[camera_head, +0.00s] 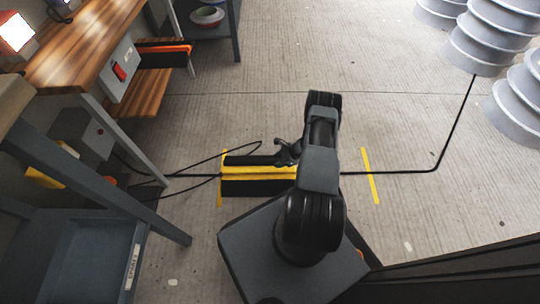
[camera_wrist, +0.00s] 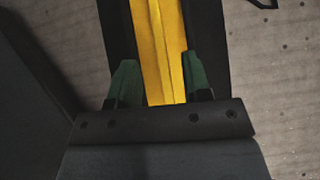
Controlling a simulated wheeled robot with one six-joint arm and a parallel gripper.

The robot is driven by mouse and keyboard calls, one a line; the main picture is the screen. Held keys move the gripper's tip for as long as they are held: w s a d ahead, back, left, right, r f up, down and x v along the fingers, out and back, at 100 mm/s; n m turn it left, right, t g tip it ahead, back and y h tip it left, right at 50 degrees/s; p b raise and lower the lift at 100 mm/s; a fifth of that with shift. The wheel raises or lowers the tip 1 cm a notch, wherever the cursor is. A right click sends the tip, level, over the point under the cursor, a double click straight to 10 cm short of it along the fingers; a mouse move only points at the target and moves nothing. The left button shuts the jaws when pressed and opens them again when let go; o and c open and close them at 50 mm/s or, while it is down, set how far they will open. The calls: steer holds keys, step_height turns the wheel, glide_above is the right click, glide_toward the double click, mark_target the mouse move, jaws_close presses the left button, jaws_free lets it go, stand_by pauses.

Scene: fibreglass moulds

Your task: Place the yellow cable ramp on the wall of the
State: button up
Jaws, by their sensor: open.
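The yellow and black cable ramp (camera_head: 260,174) lies on the concrete floor left of my arm, between two yellow floor marks. Its right end is hidden behind my arm. In the wrist view the ramp's yellow middle strip (camera_wrist: 158,45) runs up the picture with black sides. My gripper (camera_wrist: 158,80) is open, with one green finger on each side of the yellow strip. I cannot tell whether the fingers touch it. The head view mostly hides the gripper behind the arm. The task line breaks off after "wall of the".
A black cable (camera_head: 400,172) runs along the floor from the ramp to the right, then up to white ribbed stacks (camera_head: 478,45). A wooden workbench (camera_head: 85,45) and a grey shelf unit (camera_head: 85,250) stand at left. Yellow floor marks (camera_head: 371,175) flank the ramp.

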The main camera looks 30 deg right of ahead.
steer(key=w+d+r+m+t+h, duration=0.1)
steer(key=w+d+r+m+h, duration=0.15)
steer(key=w+r+m, duration=0.5)
steer(key=w+d+r+m+t+h, duration=0.15)
steer(key=w+r+m+h, duration=0.25)
steer(key=r, duration=0.6)
step_height(320, 180, up, 16)
steer(key=a+m+h, duration=0.2)
steer(key=m+h, duration=0.2)
steer(key=m, duration=0.8)
steer(key=s+a+r+m+g, duration=0.2)
steer(key=s+a+r+m, duration=0.65)
steer(key=r+m, duration=0.35)
steer(key=s+a+r+m+g+y, duration=0.1)
steer(key=s+a+m, duration=0.4)
steer(key=s+m, duration=0.1)
steer(key=s+a+r+m+g+y, duration=0.1)
steer(key=s+a+m+y, duration=0.1)
steer(key=s+a+m, duration=0.3)
steer(key=s+m, duration=0.1)
steer(key=s, duration=0.3)
steer(key=shift+s, duration=0.15)
steer(key=shift+a+g, duration=0.1)
steer(key=shift+g, duration=0.15)
